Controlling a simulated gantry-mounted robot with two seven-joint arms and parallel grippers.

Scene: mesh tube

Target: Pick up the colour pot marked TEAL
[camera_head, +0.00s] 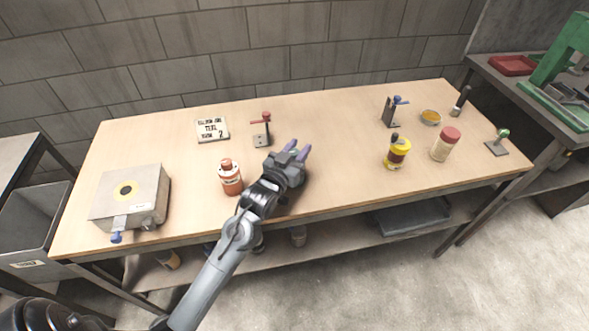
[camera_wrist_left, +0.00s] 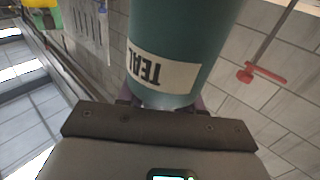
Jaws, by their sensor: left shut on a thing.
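The teal pot (camera_wrist_left: 185,38) fills the middle of the left wrist view, with a pale label (camera_wrist_left: 164,72) reading TEAL upside down. My left gripper (camera_wrist_left: 162,100) is shut on it, with purple fingers at either side of its near end. In the head view my left gripper (camera_head: 297,150) is over the middle of the table, fingers pointing away to the back right. The pot cannot be made out there; the gripper seems to hide it. My right gripper is not in view.
An orange-brown bottle (camera_head: 231,178) stands left of the gripper, and a red-handled clamp (camera_head: 262,132) behind it. A yellow pot (camera_head: 397,152) and red-lidded jar (camera_head: 445,145) stand right. The table (camera_head: 335,150) is clear between.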

